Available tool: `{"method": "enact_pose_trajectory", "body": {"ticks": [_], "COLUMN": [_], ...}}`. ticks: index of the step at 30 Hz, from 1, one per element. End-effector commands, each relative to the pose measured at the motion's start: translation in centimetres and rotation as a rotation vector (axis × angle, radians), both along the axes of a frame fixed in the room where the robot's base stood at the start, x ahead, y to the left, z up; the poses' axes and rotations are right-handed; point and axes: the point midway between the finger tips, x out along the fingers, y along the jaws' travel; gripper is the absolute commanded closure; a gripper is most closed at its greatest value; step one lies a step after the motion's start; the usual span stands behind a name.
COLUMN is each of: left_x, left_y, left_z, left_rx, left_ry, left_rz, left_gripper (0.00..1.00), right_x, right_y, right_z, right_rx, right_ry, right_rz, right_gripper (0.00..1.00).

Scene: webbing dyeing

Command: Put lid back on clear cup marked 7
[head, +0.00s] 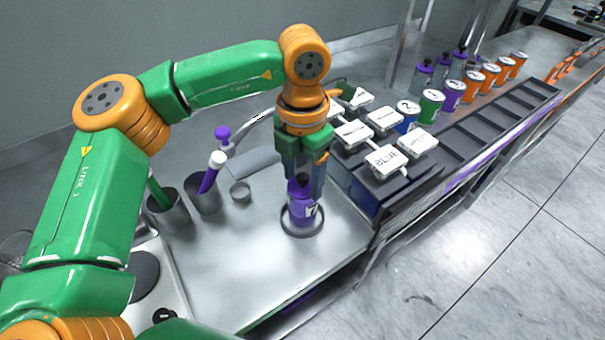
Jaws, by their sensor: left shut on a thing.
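A clear cup with purple contents (300,211) stands upright inside a dark ring on the steel counter. A white label shows on its right side, but its marking is too small to read. My left gripper (304,183) points straight down over the cup, its fingers around the cup's top. It is shut on the dark knob of a lid (303,180). The lid is at the cup's mouth; whether it is fully seated cannot be told, as the fingers partly hide it. My right gripper is not in view.
The counter front is clear.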

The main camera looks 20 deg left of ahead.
Motion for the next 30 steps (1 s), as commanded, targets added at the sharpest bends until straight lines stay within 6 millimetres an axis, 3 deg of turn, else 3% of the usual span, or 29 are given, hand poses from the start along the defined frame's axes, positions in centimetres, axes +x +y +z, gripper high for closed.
{"method": "enact_pose_trajectory", "body": {"ticks": [28,29,30], "left_x": [-0.01,-0.01,-0.01], "left_y": [0.01,0.01,0.01], "left_z": [-0.28,-0.28,-0.28], "left_rx": [0.0,0.0,0.0], "left_ry": [0.001,0.001,0.001], "left_rz": [0.0,0.0,0.0], "left_gripper": [0.86,0.25,0.14], "right_x": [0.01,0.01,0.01], "right_y": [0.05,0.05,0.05], "right_z": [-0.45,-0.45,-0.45], "right_rx": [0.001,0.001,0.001], "right_ry": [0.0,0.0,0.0], "right_rz": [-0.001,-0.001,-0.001], "right_gripper": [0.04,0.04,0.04]}}
